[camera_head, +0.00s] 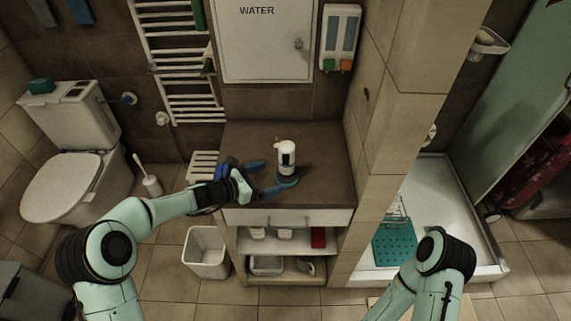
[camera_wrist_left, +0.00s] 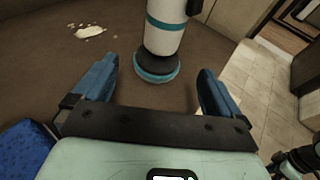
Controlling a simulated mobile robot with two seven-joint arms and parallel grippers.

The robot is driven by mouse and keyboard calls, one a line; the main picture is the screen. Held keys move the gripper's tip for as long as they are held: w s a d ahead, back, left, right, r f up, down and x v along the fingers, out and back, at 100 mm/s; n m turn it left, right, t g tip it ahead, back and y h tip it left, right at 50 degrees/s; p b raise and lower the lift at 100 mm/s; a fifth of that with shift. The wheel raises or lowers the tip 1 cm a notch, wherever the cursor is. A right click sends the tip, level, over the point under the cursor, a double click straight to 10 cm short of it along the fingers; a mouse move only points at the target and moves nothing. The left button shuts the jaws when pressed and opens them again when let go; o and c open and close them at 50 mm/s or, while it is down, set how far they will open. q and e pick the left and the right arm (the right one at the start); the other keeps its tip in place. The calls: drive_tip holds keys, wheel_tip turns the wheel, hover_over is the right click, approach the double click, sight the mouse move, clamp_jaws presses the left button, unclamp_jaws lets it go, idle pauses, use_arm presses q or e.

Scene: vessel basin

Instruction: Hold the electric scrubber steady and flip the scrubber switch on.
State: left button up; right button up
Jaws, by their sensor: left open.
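The electric scrubber (camera_head: 286,158) stands upright on the brown counter (camera_head: 325,150), its white body above a dark and teal round base. In the left wrist view the scrubber (camera_wrist_left: 163,35) shows its lower body with a teal band, and its top is cut off. My left gripper (camera_head: 270,178) is open at the front left of the scrubber. In the left wrist view its blue fingers (camera_wrist_left: 155,85) lie to either side of the scrubber's base, with gaps on both sides. The switch cannot be made out. My right gripper is not in view; only my right arm shows.
A drawer (camera_head: 288,217) and open shelves lie below the counter top. A tiled pillar (camera_head: 385,130) rises to the right. A wall cabinet (camera_head: 265,50) marked WATER hangs behind. A pale patch (camera_wrist_left: 89,31) lies on the counter. The counter's back is clear.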

sight(284, 173)
use_arm(q)
drive_tip(key=shift+x, duration=3.3)
